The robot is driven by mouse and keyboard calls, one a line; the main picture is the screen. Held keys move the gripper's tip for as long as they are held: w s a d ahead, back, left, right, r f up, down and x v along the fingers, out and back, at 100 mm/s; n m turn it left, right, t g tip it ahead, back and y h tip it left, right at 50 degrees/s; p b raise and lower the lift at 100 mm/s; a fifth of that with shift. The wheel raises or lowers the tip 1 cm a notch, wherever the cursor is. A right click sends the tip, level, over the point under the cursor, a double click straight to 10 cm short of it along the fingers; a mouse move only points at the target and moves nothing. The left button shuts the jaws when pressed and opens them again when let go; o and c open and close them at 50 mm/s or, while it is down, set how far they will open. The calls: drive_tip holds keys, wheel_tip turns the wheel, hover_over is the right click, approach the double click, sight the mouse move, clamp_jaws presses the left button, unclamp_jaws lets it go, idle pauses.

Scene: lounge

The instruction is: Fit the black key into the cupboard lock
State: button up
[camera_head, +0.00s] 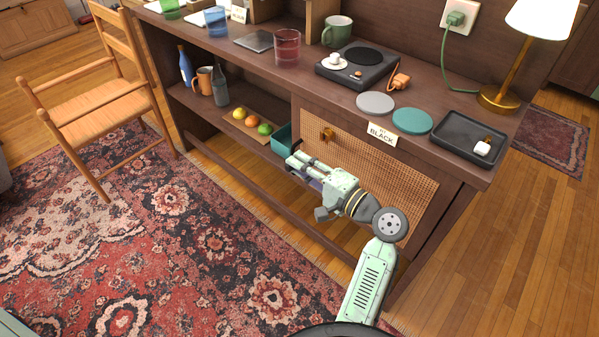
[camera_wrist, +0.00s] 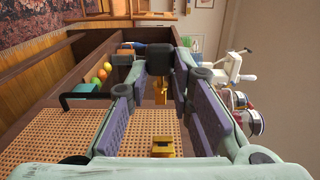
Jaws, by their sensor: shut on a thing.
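My gripper (camera_head: 298,163) is in front of the woven cupboard door (camera_head: 411,186), its fingers pointing left. In the wrist view the fingertips (camera_wrist: 160,60) are shut on the black key (camera_wrist: 160,58), holding its black head. Its brass shaft (camera_wrist: 160,93) points down the picture. A brass lock (camera_head: 327,133) sits at the door's upper left, under a "BLACK" label (camera_head: 381,134) to its right. The lock also shows in the wrist view (camera_wrist: 163,146), apart from the key shaft. I cannot make out the key clearly in the head view.
On the cupboard top (camera_head: 335,97) are a dark tray (camera_head: 455,150) with a small white-headed item (camera_head: 483,148), coasters (camera_head: 412,121), a black hotplate (camera_head: 357,70) and a lamp (camera_head: 535,30). Fruit (camera_head: 252,121) and a teal bin (camera_head: 281,140) sit on the lower shelf. A chair (camera_head: 95,105) stands left.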

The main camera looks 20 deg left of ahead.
drive_tip(key=w+d, duration=0.2)
drive_tip(key=w, duration=0.3)
drive_tip(key=shift+w+d+r+b, duration=0.15)
drive_tip(key=shift+w+b, duration=0.25)
drive_tip(key=shift+w+d, duration=0.2)
drive_tip(key=shift+w, duration=0.4)
drive_tip(key=shift+w+d, duration=0.2)
drive_tip(key=shift+w, duration=0.35)
idle(1.3)
